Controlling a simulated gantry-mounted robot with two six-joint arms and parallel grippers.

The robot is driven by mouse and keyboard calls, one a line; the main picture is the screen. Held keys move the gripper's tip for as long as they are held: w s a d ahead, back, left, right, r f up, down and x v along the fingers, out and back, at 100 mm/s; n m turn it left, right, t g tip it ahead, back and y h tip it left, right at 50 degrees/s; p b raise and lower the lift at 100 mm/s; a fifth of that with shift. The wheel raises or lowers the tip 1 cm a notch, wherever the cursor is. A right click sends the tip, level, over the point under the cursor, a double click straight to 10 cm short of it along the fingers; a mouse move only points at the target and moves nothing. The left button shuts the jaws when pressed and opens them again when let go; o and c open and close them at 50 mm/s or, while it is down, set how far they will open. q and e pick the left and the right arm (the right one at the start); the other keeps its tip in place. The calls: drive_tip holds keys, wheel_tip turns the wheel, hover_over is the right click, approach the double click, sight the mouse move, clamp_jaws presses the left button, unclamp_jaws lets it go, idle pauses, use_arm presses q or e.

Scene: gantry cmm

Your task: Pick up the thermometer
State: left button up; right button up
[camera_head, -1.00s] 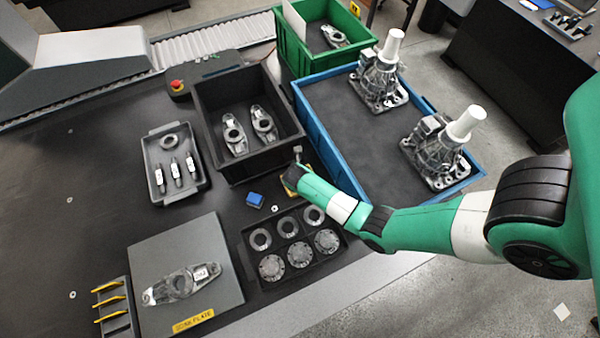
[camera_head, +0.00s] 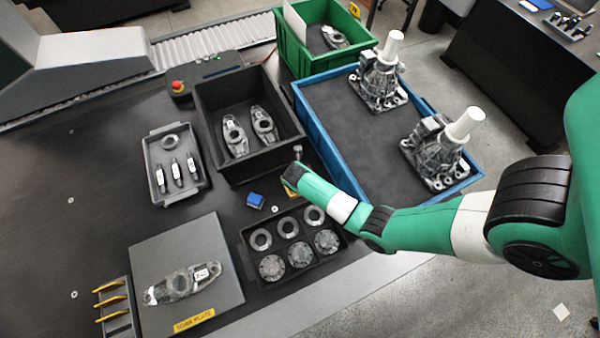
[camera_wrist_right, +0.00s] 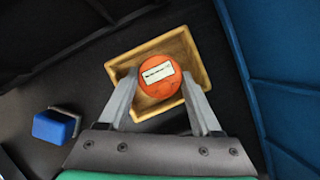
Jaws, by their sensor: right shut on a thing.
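The thermometer looks like a round orange body (camera_wrist_right: 155,88) with a small white display. In the right wrist view it is in a shallow tan tray (camera_wrist_right: 196,62). My right gripper (camera_wrist_right: 162,84) is shut on it, with one finger on each side. I cannot tell whether it is lifted off the tray floor. In the head view my right gripper (camera_head: 290,180) is low between the black bin and the black parts tray, and it hides the thermometer. My left gripper is not in view.
A small blue block (camera_head: 255,200) lies left of the gripper, also seen in the wrist view (camera_wrist_right: 55,126). Close around are a black bin (camera_head: 215,133), a blue crate (camera_head: 318,132) with castings, and a black tray (camera_head: 262,290) of round parts. Clear table lies at left.

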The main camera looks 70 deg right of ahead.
wheel_tip(320, 180, up, 3)
drive_tip(key=shift+s+a+r+p, duration=0.1)
drive_tip(key=shift+a+r+p, duration=0.1)
drive_tip(key=shift+p, duration=0.65)
drive_tip(key=r+p, duration=0.1)
drive_tip(key=s+a+r+p, duration=0.1)
drive_tip(key=r, duration=0.1)
drive_tip(key=s+a+r+p, duration=0.1)
drive_tip(key=shift+s+a+r, duration=0.15)
drive_tip(key=shift+a+r, duration=0.05)
drive_tip(key=shift+a, duration=0.05)
drive_tip(key=s+a+r+p, duration=0.3)
drive_tip(key=s+a+r, duration=0.1)
drive_tip(key=s+a, duration=0.2)
drive_tip(key=shift+s+a+r, duration=0.2)
drive_tip(key=shift+s+a, duration=0.2)
drive_tip(key=shift+a, duration=0.4)
